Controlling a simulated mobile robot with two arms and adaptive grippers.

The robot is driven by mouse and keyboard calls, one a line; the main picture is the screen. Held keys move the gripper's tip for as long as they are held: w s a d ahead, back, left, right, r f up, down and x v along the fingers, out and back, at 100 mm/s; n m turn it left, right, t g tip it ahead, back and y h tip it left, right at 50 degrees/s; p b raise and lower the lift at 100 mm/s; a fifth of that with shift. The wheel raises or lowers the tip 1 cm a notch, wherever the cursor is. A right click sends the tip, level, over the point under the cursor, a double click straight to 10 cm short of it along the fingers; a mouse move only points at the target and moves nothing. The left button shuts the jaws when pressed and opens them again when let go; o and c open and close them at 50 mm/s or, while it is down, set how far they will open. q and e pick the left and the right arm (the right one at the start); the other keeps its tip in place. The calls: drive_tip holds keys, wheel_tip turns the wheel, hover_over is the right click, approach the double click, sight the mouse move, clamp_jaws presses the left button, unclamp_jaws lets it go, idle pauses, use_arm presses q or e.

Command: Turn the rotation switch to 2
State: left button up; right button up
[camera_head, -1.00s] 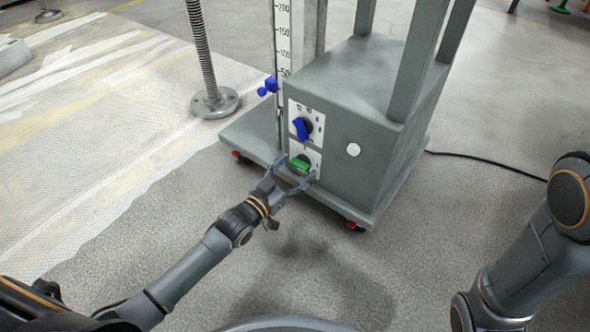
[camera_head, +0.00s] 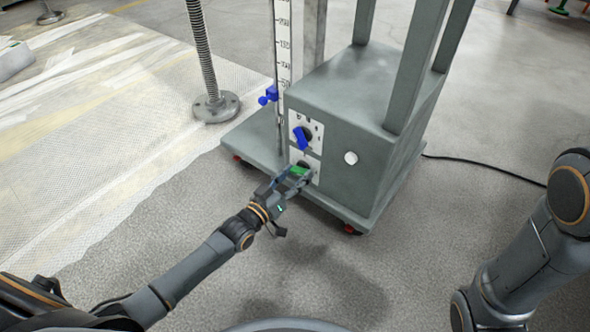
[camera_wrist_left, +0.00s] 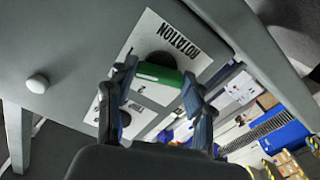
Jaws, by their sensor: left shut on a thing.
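The green rotation switch (camera_head: 299,170) sits on the lower white plate on the front of the grey machine. In the left wrist view the green knob (camera_wrist_left: 158,73) shows beside the printed word ROTATION. My left gripper (camera_head: 297,173) is shut on this knob, with one finger on each end in the wrist view (camera_wrist_left: 156,78).
A blue switch (camera_head: 301,137) sits on the plate just above. A white round button (camera_head: 351,158) is to its right. The wheeled grey machine (camera_head: 345,90) carries a scale with a blue clamp (camera_head: 268,95). A threaded rod (camera_head: 199,50) stands at left. Floor in front is clear.

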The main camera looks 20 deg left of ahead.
use_arm(q)
drive_tip(key=n+p, duration=0.1)
drive_tip(key=n, duration=0.1)
drive_tip(key=shift+r+n, duration=0.1)
drive_tip(key=shift+n, duration=0.3)
drive_tip(key=n+p, duration=0.1)
drive_tip(key=n, duration=0.2)
drive_tip(key=shift+n, duration=0.4)
drive_tip(key=n, duration=0.3)
drive_tip(key=shift+n, duration=2.2)
drive_tip(key=o, duration=1.2)
drive_tip(key=shift+c, duration=0.2)
drive_tip(key=shift+s, duration=0.1)
drive_tip(key=v, duration=1.1)
drive_tip(key=shift+s+a, duration=0.2)
drive_tip(key=shift+s, duration=0.15)
